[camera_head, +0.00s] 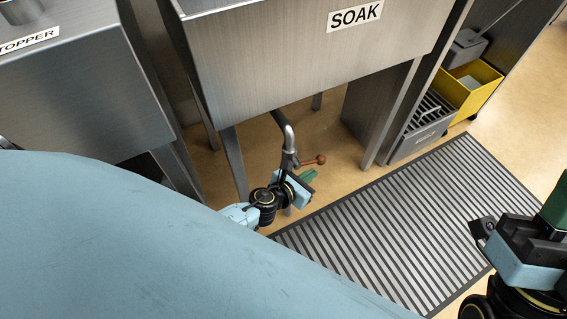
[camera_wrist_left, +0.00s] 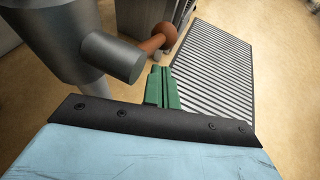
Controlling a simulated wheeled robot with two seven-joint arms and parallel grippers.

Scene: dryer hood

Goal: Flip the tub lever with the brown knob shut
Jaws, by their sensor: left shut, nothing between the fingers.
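The brown knob (camera_head: 321,159) is on the end of a short lever that sticks out to the right from the grey drain pipe under the SOAK tub (camera_head: 300,62). In the left wrist view the knob (camera_wrist_left: 165,32) and its brown stem come out of a grey metal valve body (camera_wrist_left: 112,56). My left gripper (camera_head: 308,177) has green fingers, shut and empty, just below the lever in the head view. In the left wrist view its fingertips (camera_wrist_left: 160,72) are close to the lever; I cannot tell if they touch. My right gripper (camera_head: 560,205) is at the right edge, partly cut off.
A striped floor mat (camera_head: 400,225) lies to the right of the pipe. A yellow mop bucket (camera_head: 475,88) and a grey crate (camera_head: 424,128) stand at the upper right. Metal tub legs (camera_head: 234,165) stand left of the pipe. A second steel tub (camera_head: 75,95) is at the left.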

